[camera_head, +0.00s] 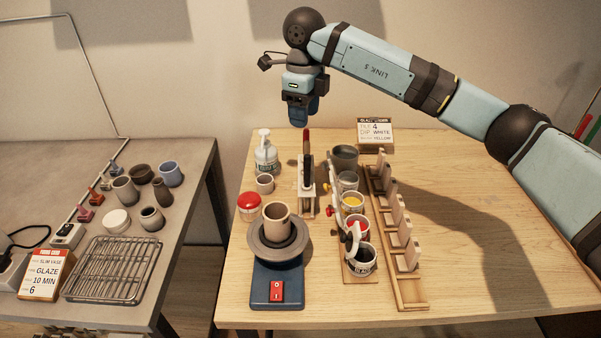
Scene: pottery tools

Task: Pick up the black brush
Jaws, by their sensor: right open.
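A slim upright tool with a dark red-brown top and a black part (308,170), which looks like the black brush, stands in a pale wooden holder (307,203) near the back of the wooden table. It is small here, so I cannot tell its parts apart well. My right gripper (299,121) hangs above and slightly left of the tool, pointing down and apart from it. The gripper is open and holds nothing that I can see. My left gripper is not in view.
A pump bottle (266,158), a red-lidded jar (249,205) and a pottery wheel with a clay cup (277,222) stand left of the holder. Glaze pots (352,201) and a wooden rack (397,235) stand to its right. The table's right side is clear.

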